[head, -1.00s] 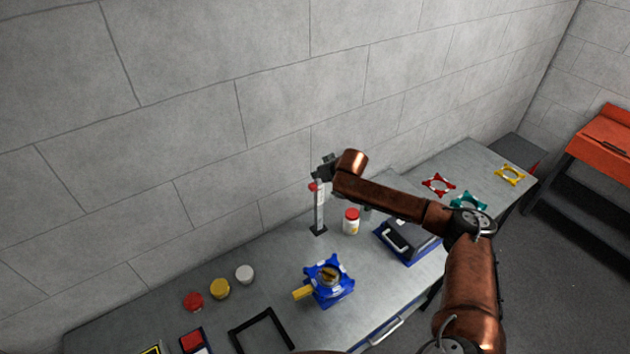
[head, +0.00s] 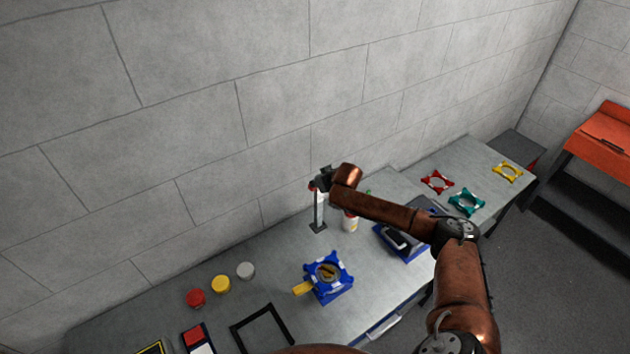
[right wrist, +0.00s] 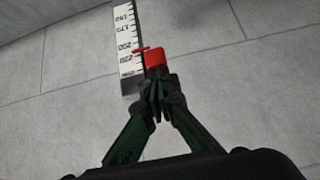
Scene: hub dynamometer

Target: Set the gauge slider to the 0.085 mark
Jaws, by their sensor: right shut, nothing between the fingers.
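The gauge (head: 318,214) is an upright light post on a dark base near the back of the bench. Its white scale (right wrist: 127,42) with black numbers shows in the right wrist view. The red slider (right wrist: 155,58) sits beside the scale, its thin red pointer reaching across it near one of the numbers, too blurred to read surely. My right gripper (right wrist: 157,88) is shut and empty, its fingertips at the slider's near edge; I cannot tell whether they touch. In the head view my right gripper (head: 322,180) is at the gauge's top, partly hiding the slider. My left gripper is not in view.
A white bottle (head: 350,223) stands right of the gauge, partly behind my right arm. A blue fixture (head: 330,280) sits in front. Red (head: 196,298), yellow (head: 221,284) and grey (head: 245,271) round pieces lie left. A blue-edged device (head: 402,243) is at right.

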